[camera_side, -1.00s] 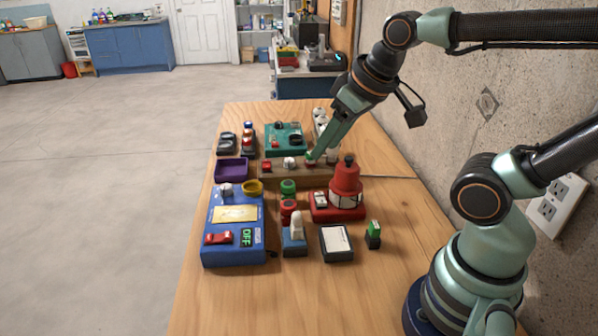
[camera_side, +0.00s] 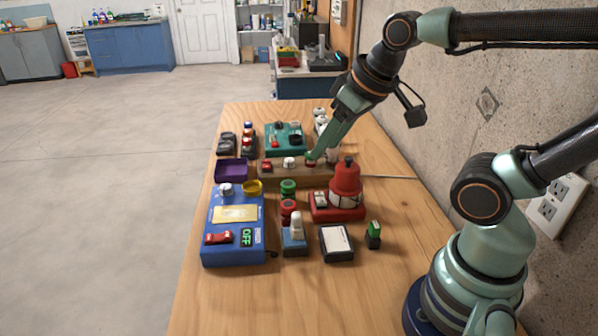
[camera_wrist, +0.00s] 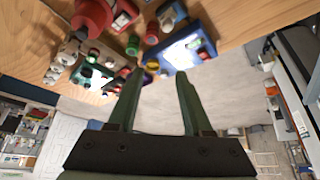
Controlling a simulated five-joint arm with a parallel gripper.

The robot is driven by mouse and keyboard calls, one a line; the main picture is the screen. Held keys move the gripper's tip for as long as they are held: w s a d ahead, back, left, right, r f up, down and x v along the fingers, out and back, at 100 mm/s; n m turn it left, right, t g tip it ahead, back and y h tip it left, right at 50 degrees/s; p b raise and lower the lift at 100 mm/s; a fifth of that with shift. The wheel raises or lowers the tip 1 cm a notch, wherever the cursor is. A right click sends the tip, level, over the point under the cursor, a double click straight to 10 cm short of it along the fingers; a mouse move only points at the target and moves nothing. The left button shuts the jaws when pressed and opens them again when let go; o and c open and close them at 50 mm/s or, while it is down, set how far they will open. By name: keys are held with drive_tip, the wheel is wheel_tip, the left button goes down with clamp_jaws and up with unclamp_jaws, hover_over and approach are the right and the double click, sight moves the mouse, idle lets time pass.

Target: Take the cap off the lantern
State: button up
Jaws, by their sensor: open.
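The red lantern (camera_side: 346,186) stands on a red base (camera_side: 342,213) near the middle of the table, with a white-paned band low on its body. Its red domed cap (camera_side: 346,174) sits on top and carries a black knob. In the wrist view, part of the red lantern (camera_wrist: 92,14) shows at the top left, cut off by the edge. My gripper (camera_side: 312,157) is behind and left of the lantern in the side view, low over a wooden block with knobs. Its two fingers (camera_wrist: 157,76) are apart in the wrist view, with nothing held between them. Contact with the block cannot be told.
The wooden block (camera_side: 277,176) lies behind the lantern. A blue box with an OFF display (camera_side: 234,251), green and red round pieces (camera_side: 288,188), a white-topped pad (camera_side: 336,243) and a purple tray (camera_side: 231,172) stand around. Bare table (camera_side: 330,295) lies at the front. A wall rises right.

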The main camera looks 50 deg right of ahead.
drive_tip(key=shift+o, duration=0.3)
drive_tip(key=o, duration=0.7)
drive_tip(key=m+g, duration=0.6)
drive_tip(key=m, duration=0.7)
hover_over(348, 165)
wheel_tip(348, 165, down, 3)
drive_tip(key=shift+f, duration=0.15)
drive_tip(key=shift+d+f+m, duration=0.1)
drive_tip(key=shift+f+m, duration=0.15)
drive_tip(key=shift+m, duration=0.05)
wheel_tip(348, 165, down, 6)
drive_tip(key=shift+w+d+f, duration=0.1)
drive_tip(key=shift+d+f, duration=0.1)
drive_tip(key=shift+f, duration=1.25)
drive_tip(key=shift+w+d+f, duration=0.1)
drive_tip(key=shift+d+f, duration=0.1)
drive_tip(key=shift+f, duration=1.2)
